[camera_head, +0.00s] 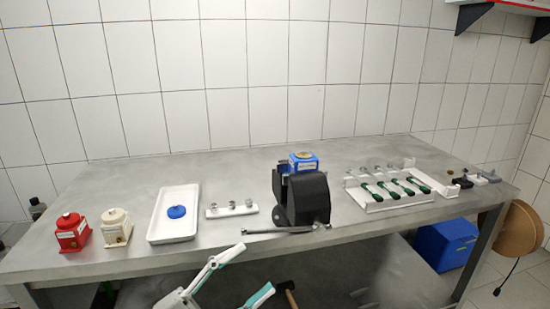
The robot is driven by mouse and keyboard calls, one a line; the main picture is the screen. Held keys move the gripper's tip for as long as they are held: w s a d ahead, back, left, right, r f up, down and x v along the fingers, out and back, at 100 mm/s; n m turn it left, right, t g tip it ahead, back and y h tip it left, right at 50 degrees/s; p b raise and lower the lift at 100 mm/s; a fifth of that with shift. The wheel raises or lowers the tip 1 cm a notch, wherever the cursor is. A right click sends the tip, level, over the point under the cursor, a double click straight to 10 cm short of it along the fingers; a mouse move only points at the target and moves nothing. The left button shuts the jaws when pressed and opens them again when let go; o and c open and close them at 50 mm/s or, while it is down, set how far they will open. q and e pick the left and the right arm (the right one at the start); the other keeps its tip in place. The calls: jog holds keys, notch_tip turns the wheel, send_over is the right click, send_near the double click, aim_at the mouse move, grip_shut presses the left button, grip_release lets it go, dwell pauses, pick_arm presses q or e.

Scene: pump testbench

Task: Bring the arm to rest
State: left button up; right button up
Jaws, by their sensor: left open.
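My left gripper (257,268) is at the bottom centre of the head view, in front of the table's front edge. Its two white and teal fingers are spread apart, with nothing between them. The rest of this arm is mostly cut off by the lower picture edge. My right gripper is not in view.
The grey metal table (130,185) carries a red container (72,233), a cream container (116,229), a white tray (172,228) with a blue round piece, a black device (303,199) and a white rack (395,203) with green-handled tools. A blue box (446,245) stands below right.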

pick_arm(q)
jog(key=a+f+n+t+y, duration=0.2)
jog(key=a+f+n+y, duration=0.4)
jog(key=f, duration=0.4)
jog(key=a+f+n+t+y, duration=0.2)
jog(key=a+f+n+y, duration=0.2)
jog(key=f+n+y, duration=0.5)
jog(key=s+a+f+n+g, duration=0.2)
jog(key=s+f, duration=0.4)
jog(key=f, duration=0.4)
jog(key=s+a+f+n+g+y, duration=0.1)
jog(key=s+a+f+n+g, duration=0.1)
jog(key=s+f, duration=0.4)
notch_tip(320, 180, down, 4)
jog(key=shift+s+a+f+g+y, duration=0.15)
jog(key=shift+a+g+y, duration=0.15)
jog(key=shift+a+g, duration=0.25)
